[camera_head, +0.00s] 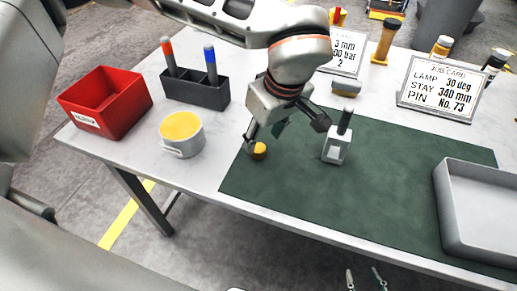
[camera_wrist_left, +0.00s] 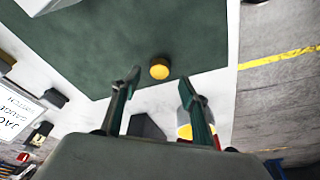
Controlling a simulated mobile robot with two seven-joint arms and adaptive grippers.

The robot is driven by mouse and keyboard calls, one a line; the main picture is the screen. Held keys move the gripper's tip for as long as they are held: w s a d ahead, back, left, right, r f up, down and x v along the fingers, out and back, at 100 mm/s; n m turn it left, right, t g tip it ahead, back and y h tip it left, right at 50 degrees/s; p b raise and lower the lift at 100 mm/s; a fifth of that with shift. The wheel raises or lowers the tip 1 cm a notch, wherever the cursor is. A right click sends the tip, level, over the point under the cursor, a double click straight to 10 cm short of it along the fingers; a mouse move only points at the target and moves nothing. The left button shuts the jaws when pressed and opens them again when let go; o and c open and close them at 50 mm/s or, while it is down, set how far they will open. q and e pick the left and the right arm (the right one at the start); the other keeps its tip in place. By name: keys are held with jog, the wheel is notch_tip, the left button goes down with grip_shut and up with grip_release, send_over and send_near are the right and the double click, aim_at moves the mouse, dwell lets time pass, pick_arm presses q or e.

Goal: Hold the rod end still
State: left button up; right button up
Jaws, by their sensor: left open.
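No thing is plainly marked as the rod end. A small round yellow piece (camera_head: 259,151) sits at the left part of the green mat (camera_head: 300,190). It also shows in the left wrist view (camera_wrist_left: 159,69), just beyond the gap between my fingertips. A pale block with an upright dark rod (camera_head: 337,148) stands on the mat to the right. My left gripper (camera_head: 286,134) is open and empty above the mat, one finger near the yellow piece, the other near the rod. Two slim tips, seemingly my right gripper (camera_head: 365,279), show apart at the bottom edge.
A red bin (camera_head: 105,105), a dark holder (camera_head: 195,92) with red and blue markers and a yellow-topped cup (camera_head: 183,135) stand left. A grey tray (camera_head: 450,205) is at right. Job cards (camera_head: 440,86) and several small parts stand behind. The mat's front is clear.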

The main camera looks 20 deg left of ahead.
aim_at(259, 148)
pick_arm(q)
jog(key=x, duration=0.5)
jog(key=shift+w+a+f, duration=0.1)
jog(key=shift+w+a, duration=0.05)
jog(key=c, duration=1.1)
